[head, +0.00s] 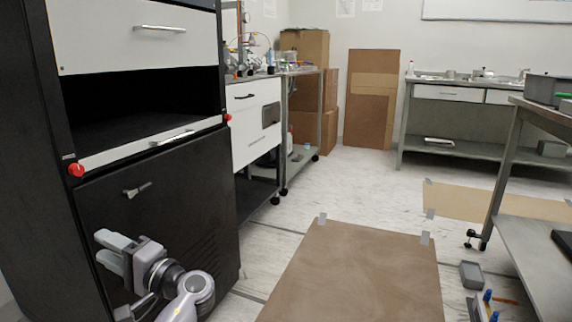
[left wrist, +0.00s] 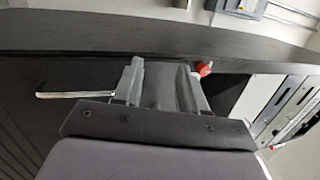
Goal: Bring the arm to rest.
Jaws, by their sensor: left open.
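My left gripper (head: 113,253) is at the lower left of the head view, in front of the black lower door (head: 170,220) of a dark cabinet. Its two fingers are apart with nothing between them. In the left wrist view the open fingers (left wrist: 160,85) point toward the dark cabinet face. A metal handle (left wrist: 75,94) shows to the left of the fingers there, and a red knob (left wrist: 204,69) just to their right. My right gripper is in neither view.
The cabinet has an open dark compartment (head: 140,100) and a white drawer (head: 135,35) above. A brown mat (head: 355,275) is taped to the floor. A metal table (head: 530,250) stands at right, with a small grey bin (head: 471,274) on the floor. Bare floor (head: 365,180) lies beyond the mat.

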